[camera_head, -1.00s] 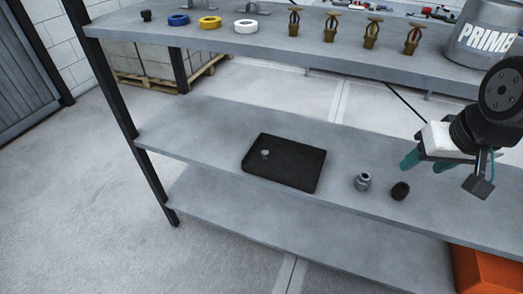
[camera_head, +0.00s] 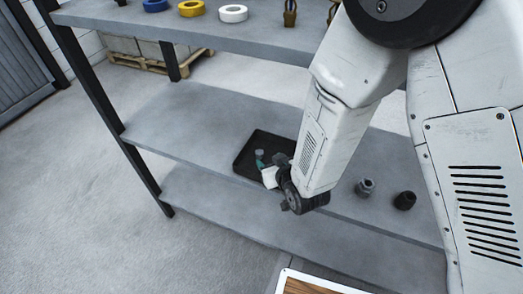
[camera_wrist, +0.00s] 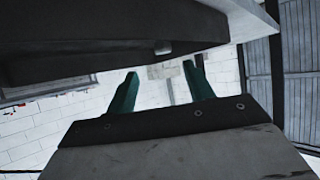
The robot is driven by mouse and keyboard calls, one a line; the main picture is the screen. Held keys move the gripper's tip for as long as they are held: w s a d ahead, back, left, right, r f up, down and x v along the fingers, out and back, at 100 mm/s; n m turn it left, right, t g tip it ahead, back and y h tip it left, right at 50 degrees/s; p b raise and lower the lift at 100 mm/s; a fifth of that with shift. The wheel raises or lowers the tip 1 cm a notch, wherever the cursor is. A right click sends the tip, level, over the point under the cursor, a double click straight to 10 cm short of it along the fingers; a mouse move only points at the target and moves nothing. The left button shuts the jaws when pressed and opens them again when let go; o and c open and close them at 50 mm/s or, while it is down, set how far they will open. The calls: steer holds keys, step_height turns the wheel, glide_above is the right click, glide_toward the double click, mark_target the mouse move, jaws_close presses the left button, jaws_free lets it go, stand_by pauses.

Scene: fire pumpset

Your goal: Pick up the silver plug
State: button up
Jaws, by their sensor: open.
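The silver plug (camera_head: 259,154) is a small grey cylinder in the black tray (camera_head: 248,146) on the middle shelf. It also shows as a small pale cylinder in the wrist view (camera_wrist: 163,47), against the dark tray (camera_wrist: 90,38). My gripper (camera_head: 261,164) is low over the tray, its teal fingers close to the plug. In the wrist view the two fingers (camera_wrist: 160,70) stand apart with nothing between them, and the plug lies just beyond their tips. My arm hides the tray's right part.
A silver threaded fitting (camera_head: 365,187) and a black fitting (camera_head: 405,200) stand on the middle shelf (camera_head: 190,120), right of my arm. The upper shelf (camera_head: 120,20) above holds tape rolls (camera_head: 191,8). A dark shelf post (camera_head: 100,110) stands at left.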

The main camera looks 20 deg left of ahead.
mark_target(260, 154)
steer(key=x, duration=0.7)
steer(key=shift+a+f, duration=0.2)
steer(key=shift+a, duration=0.2)
steer(key=c, duration=1.1)
